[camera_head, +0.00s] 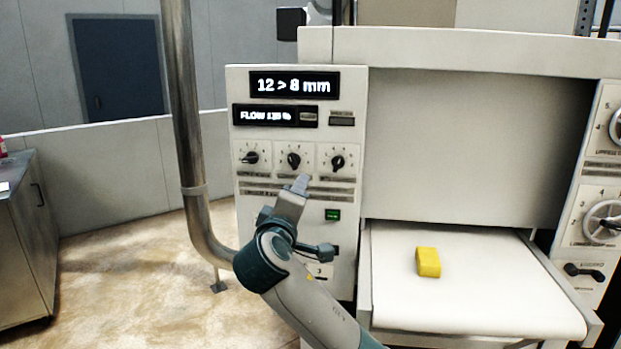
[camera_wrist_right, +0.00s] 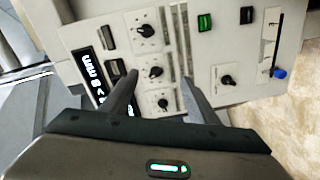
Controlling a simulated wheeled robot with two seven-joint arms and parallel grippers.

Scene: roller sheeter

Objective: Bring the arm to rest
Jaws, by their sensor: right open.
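My right gripper (camera_head: 301,184) reaches up from the bottom of the head view, in front of the control panel (camera_head: 260,207), just below the middle knob (camera_head: 294,160). In the right wrist view the right gripper (camera_wrist_right: 158,77) has its two fingers spread apart with nothing held. The middle knob (camera_wrist_right: 155,72) shows between the fingertips in that view; a gap to the panel seems likely but I cannot tell how large. My left gripper is not in view.
A display (camera_head: 294,84) reads "12 > 8 mm". A yellow block (camera_head: 428,262) lies on the white belt (camera_head: 480,305) at the right. A metal post (camera_head: 184,110) stands left of the panel. A grey cabinet (camera_head: 25,240) is at the far left, with open floor between.

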